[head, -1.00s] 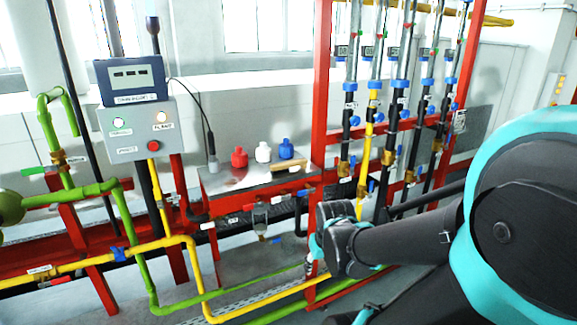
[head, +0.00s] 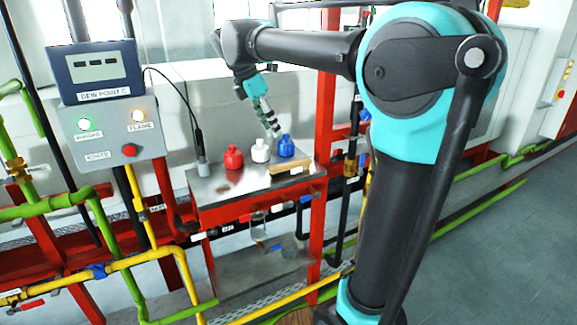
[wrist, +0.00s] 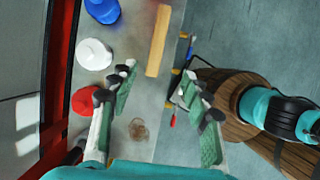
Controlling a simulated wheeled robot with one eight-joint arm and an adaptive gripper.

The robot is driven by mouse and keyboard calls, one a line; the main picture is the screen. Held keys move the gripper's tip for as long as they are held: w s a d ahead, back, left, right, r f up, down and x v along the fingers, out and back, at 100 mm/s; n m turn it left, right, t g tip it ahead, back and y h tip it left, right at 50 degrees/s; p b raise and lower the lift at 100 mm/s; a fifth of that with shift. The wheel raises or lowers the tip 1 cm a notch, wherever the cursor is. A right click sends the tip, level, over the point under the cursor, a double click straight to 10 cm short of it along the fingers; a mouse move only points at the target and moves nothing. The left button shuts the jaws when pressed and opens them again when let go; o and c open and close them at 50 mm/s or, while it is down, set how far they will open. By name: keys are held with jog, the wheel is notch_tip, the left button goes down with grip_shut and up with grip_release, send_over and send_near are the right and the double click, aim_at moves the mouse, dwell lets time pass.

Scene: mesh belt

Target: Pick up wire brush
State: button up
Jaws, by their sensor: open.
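The wire brush appears to be the tan wooden bar (head: 292,167) lying along the front right edge of the metal bench top (head: 213,187); its bristles cannot be made out. In the wrist view the same tan bar (wrist: 158,42) lies ahead of the fingertips, roughly between their lines and nearer the left finger. My gripper (head: 270,126) is above the bench, pointing down, near the blue bottle. In the wrist view my gripper (wrist: 157,76) is open, with its green-padded fingers apart and nothing between them.
A red bottle (head: 233,158), a white bottle (head: 261,150) and a blue bottle (head: 286,146) stand behind the bar. A red frame post (head: 325,120) rises at right.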

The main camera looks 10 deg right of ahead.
send_near(289, 162)
jog(key=x, duration=0.2)
jog(key=s+x, duration=0.1)
jog(key=x, duration=0.2)
jog(key=shift+a, duration=0.1)
jog(key=x, duration=0.4)
jog(key=shift+w+r, duration=0.1)
jog(key=shift+w, duration=0.25)
jog(key=shift+d+f, duration=0.35)
jog(key=shift+f, duration=0.25)
grip_shut()
